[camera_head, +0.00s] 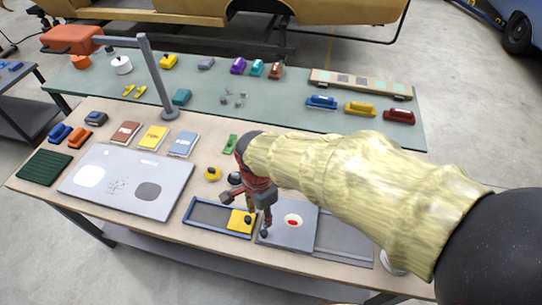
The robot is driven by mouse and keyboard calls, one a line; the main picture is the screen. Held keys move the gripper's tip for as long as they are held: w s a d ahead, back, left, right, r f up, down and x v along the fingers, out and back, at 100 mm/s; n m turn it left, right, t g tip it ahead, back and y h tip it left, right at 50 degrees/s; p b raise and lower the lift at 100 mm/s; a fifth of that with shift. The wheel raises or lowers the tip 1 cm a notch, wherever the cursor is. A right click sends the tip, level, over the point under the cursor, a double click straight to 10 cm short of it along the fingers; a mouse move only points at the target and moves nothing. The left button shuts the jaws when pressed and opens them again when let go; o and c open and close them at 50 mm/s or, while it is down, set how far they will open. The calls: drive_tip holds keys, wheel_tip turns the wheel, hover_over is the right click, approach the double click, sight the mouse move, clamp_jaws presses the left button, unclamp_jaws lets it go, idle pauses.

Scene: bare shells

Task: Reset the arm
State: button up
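My gripper (249,215) is at the end of my arm, which comes in from the right in a pale yellow sleeve. It points down over the front of the table (120,230). Its dark fingers look spread apart, with nothing visible held between them. It is above or just behind a blue-framed tray (195,222) with a yellow block (236,224) in its right end. From this angle I cannot tell whether a fingertip touches the block. The arm hides part of the table's right side.
A grey board (287,236) with a red-and-white spot lies right of the tray. A large pale panel (120,205) lies left. A grey lamp-like post (157,80) stands behind. Toy cars (360,109) and small objects line the green back table (280,115).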

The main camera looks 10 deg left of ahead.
drive_tip(key=s+d+r+n+t, duration=0.1)
drive_tip(key=d+r+n+t, duration=0.1)
drive_tip(key=d+r, duration=0.3)
drive_tip(key=s+d+r+n+t, duration=0.1)
drive_tip(key=d+r+n, duration=0.3)
drive_tip(key=d, duration=1)
drive_tip(key=s+d+r+n+t+b, duration=0.1)
drive_tip(key=s+d+r+n+t, duration=0.1)
drive_tip(key=d+r, duration=0.6)
drive_tip(key=shift+s+d+n+t, duration=0.35)
drive_tip(key=shift+d+n, duration=0.35)
drive_tip(key=shift+d, duration=0.55)
drive_tip(key=shift+r, duration=0.1)
